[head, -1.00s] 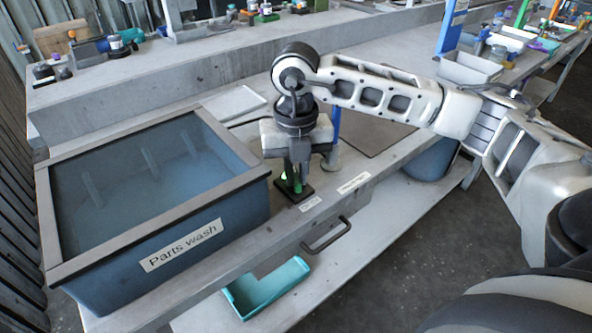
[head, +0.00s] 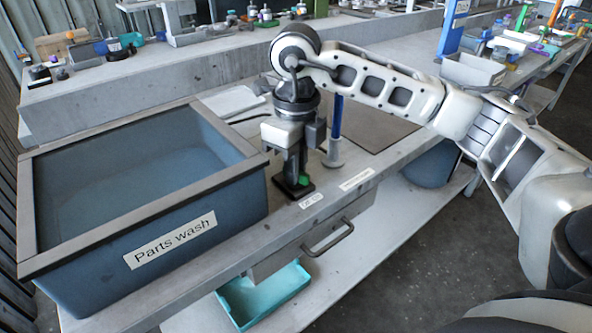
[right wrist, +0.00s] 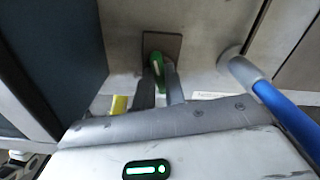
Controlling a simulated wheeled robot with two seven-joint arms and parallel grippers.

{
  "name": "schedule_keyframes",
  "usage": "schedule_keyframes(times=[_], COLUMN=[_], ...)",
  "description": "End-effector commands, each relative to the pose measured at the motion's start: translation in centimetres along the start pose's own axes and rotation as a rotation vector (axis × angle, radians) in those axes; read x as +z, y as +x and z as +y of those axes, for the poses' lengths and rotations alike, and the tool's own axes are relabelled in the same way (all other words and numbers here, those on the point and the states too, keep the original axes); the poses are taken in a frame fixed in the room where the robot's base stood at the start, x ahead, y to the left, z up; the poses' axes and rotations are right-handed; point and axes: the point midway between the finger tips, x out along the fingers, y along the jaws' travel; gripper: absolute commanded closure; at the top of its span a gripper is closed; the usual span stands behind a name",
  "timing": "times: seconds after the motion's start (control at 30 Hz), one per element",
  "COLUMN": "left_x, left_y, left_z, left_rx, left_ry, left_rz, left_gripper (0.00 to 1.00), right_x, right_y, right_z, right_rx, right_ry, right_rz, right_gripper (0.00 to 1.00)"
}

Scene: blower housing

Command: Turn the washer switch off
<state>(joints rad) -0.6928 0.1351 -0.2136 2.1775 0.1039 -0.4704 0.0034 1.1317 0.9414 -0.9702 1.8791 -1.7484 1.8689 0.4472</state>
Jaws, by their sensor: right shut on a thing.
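The washer switch is a small green lever (head: 304,181) on a dark square base plate (head: 291,194) on the bench, just right of the "Parts wash" tank (head: 228,196). My right gripper (head: 296,176) reaches down over it, with its fingers low at the plate. In the right wrist view the green lever (right wrist: 157,66) stands between the two dark fingers (right wrist: 161,88), which are shut on it. The plate (right wrist: 163,42) shows behind it. The fingers hide part of the lever. The tank holds bluish liquid with a smooth look. My left gripper is not in view.
A blue upright post (head: 335,128) on a round grey foot stands close right of the gripper. A drawer handle (head: 329,238) sticks out below the bench edge. A teal tray (head: 262,295) lies on the lower shelf. Bare bench top lies right of the post.

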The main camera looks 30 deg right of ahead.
Motion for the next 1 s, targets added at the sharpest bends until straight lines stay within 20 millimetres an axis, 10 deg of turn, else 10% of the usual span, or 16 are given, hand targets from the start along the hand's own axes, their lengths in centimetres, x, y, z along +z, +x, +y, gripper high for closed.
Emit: schedule_keyframes(times=[0.97, 1.0], left_x=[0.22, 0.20], left_y=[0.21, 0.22], left_z=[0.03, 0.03], left_rx=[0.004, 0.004], left_ry=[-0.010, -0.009], left_rz=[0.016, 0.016], left_gripper=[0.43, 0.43], right_x=[0.05, 0.05], right_y=[-0.16, -0.16], right_z=[-0.06, -0.06], right_rx=[-0.002, -0.002], right_ry=[-0.232, -0.232], right_rz=[-0.003, -0.003], right_gripper=[1.00, 0.83])
